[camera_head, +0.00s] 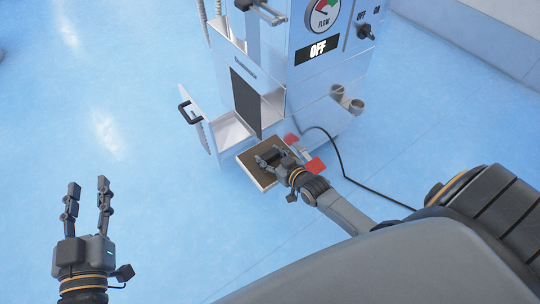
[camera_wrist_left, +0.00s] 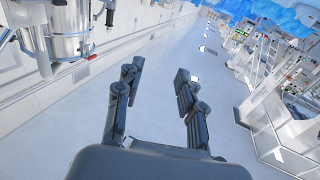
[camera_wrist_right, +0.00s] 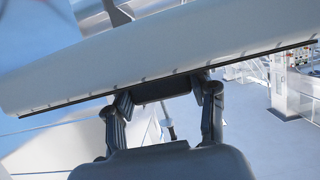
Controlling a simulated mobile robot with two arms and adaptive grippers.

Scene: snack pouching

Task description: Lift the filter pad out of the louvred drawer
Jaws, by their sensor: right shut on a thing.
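The filter pad (camera_head: 250,168), a brown square with a pale rim, is low beside the machine. My right gripper (camera_head: 268,157) reaches over it from the right and is shut on it. In the right wrist view the fingers (camera_wrist_right: 165,100) flank a dark block against a long white slotted panel; how the block joins the pad is unclear. The louvred drawer (camera_head: 232,130) stands pulled out at left, with a black handle (camera_head: 188,112) on its front; its visible inside is white and bare. My left gripper (camera_head: 89,205) is open and empty, well left; it also shows in the left wrist view (camera_wrist_left: 155,80).
The white machine (camera_head: 305,80) has a FLOW gauge (camera_head: 322,15) and an OFF display (camera_head: 317,49). Red parts (camera_head: 316,165) and a black cable (camera_head: 345,170) lie near the pad's right. Blue floor (camera_head: 110,110) at left is clear.

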